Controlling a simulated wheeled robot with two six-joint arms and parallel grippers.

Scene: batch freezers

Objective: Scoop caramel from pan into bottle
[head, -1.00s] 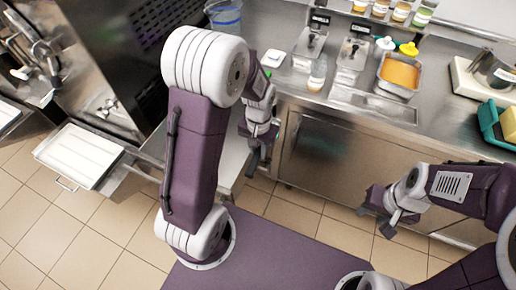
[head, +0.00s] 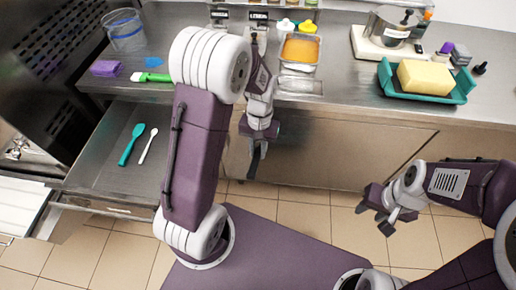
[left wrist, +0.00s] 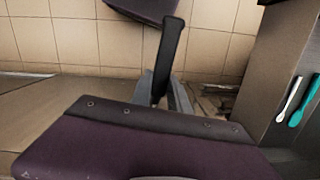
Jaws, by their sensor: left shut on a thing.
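The metal pan of orange caramel (head: 300,48) sits on the counter in the head view. Bottles with a white cap (head: 287,25) and a yellow cap (head: 307,27) stand just behind it. My left gripper (head: 255,160) hangs in front of the counter, below the pan's level and apart from it. In the left wrist view, a narrow dark bar (left wrist: 171,55) stands up at my gripper; I cannot tell what it is. My right gripper (head: 376,218) is open and empty over the floor at the right. My left arm hides part of the counter.
An open drawer (head: 95,165) at the left holds a teal spatula (head: 131,143) and a white spoon (head: 148,145). A green-handled tool (head: 150,77) and purple cloth (head: 105,68) lie on the counter.

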